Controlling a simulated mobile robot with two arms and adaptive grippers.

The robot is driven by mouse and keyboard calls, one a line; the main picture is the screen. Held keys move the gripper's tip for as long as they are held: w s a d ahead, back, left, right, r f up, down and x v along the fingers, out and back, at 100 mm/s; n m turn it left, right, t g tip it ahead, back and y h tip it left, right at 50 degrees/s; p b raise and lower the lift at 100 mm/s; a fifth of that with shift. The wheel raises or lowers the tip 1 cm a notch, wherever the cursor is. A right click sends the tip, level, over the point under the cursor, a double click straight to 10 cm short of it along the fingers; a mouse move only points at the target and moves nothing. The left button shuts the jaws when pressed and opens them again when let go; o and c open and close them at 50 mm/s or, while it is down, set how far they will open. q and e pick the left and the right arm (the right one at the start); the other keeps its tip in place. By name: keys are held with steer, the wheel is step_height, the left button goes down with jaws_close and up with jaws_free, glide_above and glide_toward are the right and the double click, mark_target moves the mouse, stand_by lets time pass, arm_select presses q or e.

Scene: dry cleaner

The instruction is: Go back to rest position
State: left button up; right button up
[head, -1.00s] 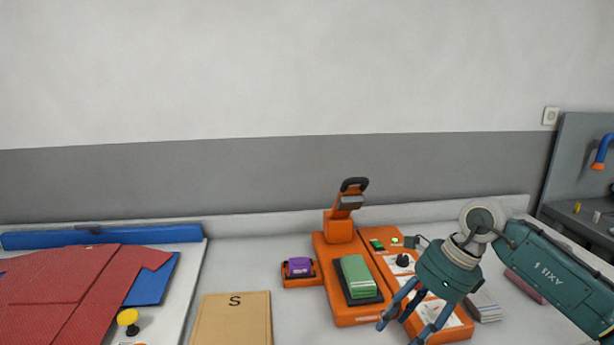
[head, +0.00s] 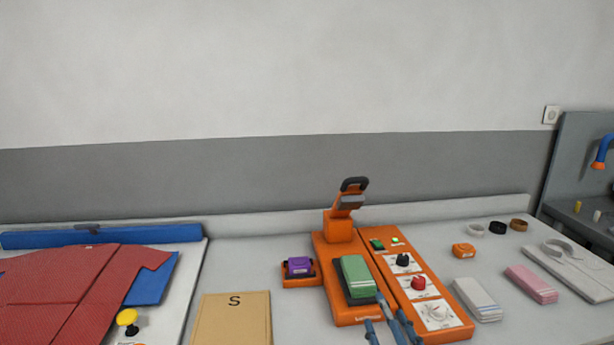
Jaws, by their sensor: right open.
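My right gripper (head: 388,322) shows at the bottom edge of the head view, with only its blue-grey fingers in sight. The fingers are spread open and I see nothing between them. They are in front of the lower end of the orange press machine (head: 340,312) and its control panel (head: 376,261). The rest of my right arm is out of view below. My left gripper is not in view.
A green folded cloth (head: 356,274) lies on the press. A purple block (head: 299,265) stands left of it. A board marked S (head: 232,318) and a red shirt (head: 70,290) lie further left. Folded cloths, pink (head: 530,284) and white (head: 478,299), lie right.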

steer(key=s+d+f+m+g+h, duration=0.1)
steer(key=s+d+f+m+g, duration=0.1)
steer(key=s+f, duration=0.3)
steer(key=s+d+f+m+g+h, duration=0.1)
steer(key=s+d+f+m+g, duration=0.15)
steer(key=f, duration=0.35)
steer(key=s+f+m+g, duration=0.2)
steer(key=s+f+g, duration=0.4)
steer(key=s, duration=0.5)
steer(key=s+f+m+g, duration=0.1)
steer(key=s+f+g, duration=0.2)
steer(key=s+f, duration=0.6)
steer(key=s+f+g, duration=0.1)
steer(key=s+f, duration=0.2)
steer(key=f, duration=1)
steer(key=s+f+g, duration=0.1)
steer(key=s+f, duration=0.2)
steer(key=f, duration=1.1)
steer(key=s+d+f, duration=0.3)
steer(key=s+f, duration=1.1)
steer(key=s, duration=0.1)
steer(key=shift+s+d+g, duration=0.2)
steer(key=shift+s+g, duration=0.2)
steer(key=shift+g, duration=0.05)
steer(key=shift+r, duration=0.1)
